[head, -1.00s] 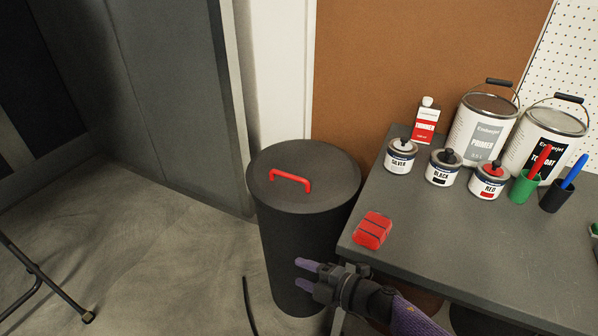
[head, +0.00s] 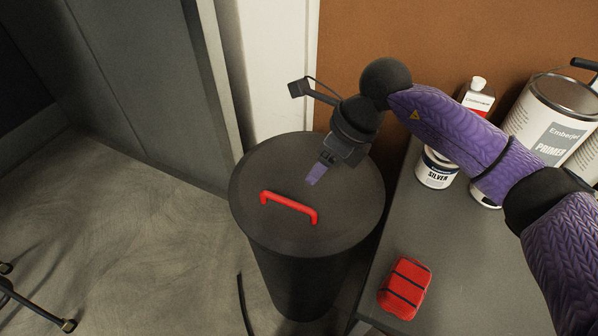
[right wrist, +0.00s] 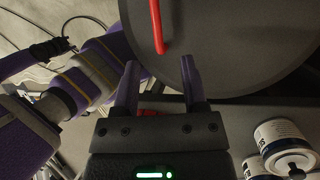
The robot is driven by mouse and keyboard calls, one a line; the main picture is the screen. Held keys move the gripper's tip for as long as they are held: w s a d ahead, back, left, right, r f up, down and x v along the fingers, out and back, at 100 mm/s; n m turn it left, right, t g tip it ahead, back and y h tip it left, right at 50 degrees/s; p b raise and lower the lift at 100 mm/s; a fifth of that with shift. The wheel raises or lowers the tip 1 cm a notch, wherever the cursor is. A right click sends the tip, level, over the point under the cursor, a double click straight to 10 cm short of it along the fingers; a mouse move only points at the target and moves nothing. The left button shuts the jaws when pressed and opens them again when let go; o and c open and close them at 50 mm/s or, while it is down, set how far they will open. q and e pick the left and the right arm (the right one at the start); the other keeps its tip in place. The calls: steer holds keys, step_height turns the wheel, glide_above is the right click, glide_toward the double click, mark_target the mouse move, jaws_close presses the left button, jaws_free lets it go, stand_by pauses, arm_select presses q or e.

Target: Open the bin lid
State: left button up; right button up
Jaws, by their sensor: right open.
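The bin (head: 297,275) is dark and round and stands left of the table. Its flat dark lid (head: 345,205) is on, with a red bar handle (head: 289,204) across it. My right gripper (head: 315,175) is above the lid, just behind and right of the handle, pointing down. In the right wrist view its two purple fingers (right wrist: 159,80) are apart with nothing between them. There the red handle (right wrist: 157,28) lies beyond the fingertips, over the grey lid (right wrist: 215,45). My left gripper is not in the head view.
A grey table (head: 450,250) right of the bin bears a red strapped block (head: 405,288) near its edge.

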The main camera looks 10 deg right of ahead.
mark_target(293, 202)
steer(key=b+x, duration=0.1)
steer(key=x, duration=0.2)
steer(key=b+x, duration=0.1)
steer(key=x, duration=0.2)
steer(key=b+x, duration=0.1)
steer(key=x, duration=0.2)
steer(key=shift+s, duration=0.3)
steer(key=shift+a+f, duration=0.1)
steer(key=shift+f, duration=0.1)
steer(key=shift+c, duration=0.2)
steer(key=c, duration=0.5)
jaws_close()
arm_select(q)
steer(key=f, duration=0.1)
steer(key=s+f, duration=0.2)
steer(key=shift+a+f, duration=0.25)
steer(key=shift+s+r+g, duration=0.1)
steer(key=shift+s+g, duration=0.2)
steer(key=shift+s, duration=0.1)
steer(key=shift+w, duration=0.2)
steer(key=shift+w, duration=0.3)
